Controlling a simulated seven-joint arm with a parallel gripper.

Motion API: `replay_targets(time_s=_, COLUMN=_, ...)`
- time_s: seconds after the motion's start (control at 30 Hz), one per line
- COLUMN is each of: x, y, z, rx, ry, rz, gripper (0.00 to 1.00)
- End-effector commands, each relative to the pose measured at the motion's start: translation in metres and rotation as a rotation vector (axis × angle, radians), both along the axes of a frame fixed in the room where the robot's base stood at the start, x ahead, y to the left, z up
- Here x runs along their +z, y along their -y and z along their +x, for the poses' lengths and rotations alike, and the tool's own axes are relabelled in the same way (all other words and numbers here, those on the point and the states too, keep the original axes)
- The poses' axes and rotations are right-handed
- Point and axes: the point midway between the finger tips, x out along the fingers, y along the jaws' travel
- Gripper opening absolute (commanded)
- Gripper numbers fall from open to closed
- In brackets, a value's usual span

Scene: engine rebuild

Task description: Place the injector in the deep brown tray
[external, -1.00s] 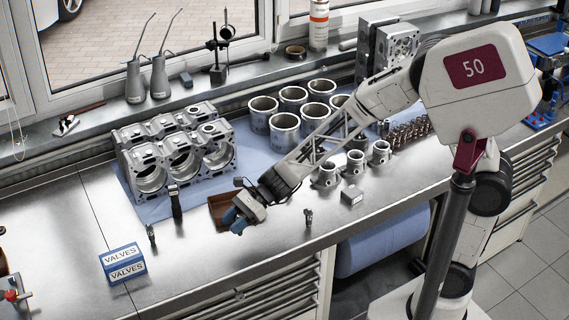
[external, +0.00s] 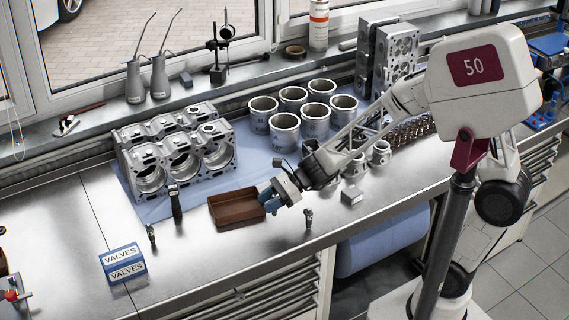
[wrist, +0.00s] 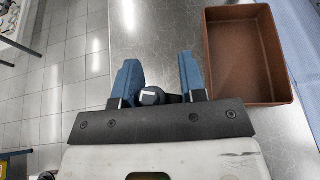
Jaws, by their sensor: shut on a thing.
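The deep brown tray (external: 236,222) lies open and empty on the metal bench, in front of the blue mat. In the wrist view the tray (wrist: 243,55) is at the upper right, to the right of the fingers. My gripper (external: 268,194) is above the bench at the tray's right end. In the wrist view my gripper (wrist: 158,82) has its blue fingers around a dark part with a grey faceted head, apparently the injector (wrist: 151,97). Its head is close to the palm and its lower body is hidden. In the external view I cannot make it out.
Small upright metal parts stand left of the tray (external: 151,233) and right of it (external: 308,219). A dark upright part (external: 175,203) stands close to the tray's left. An engine block (external: 178,152), cylinder liners (external: 284,132) and a valves box (external: 123,263) are around. The front bench edge is near.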

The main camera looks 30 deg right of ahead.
Motion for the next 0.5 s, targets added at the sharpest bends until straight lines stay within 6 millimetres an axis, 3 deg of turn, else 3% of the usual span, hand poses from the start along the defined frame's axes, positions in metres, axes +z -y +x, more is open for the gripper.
replay_targets(time_s=0.2, x=0.000, y=0.023, z=0.000, rx=-0.040, ry=0.000, rz=0.000, gripper=0.15)
replay_targets(time_s=0.5, x=0.000, y=0.028, z=0.000, rx=-0.048, ry=0.000, rz=0.000, gripper=0.15)
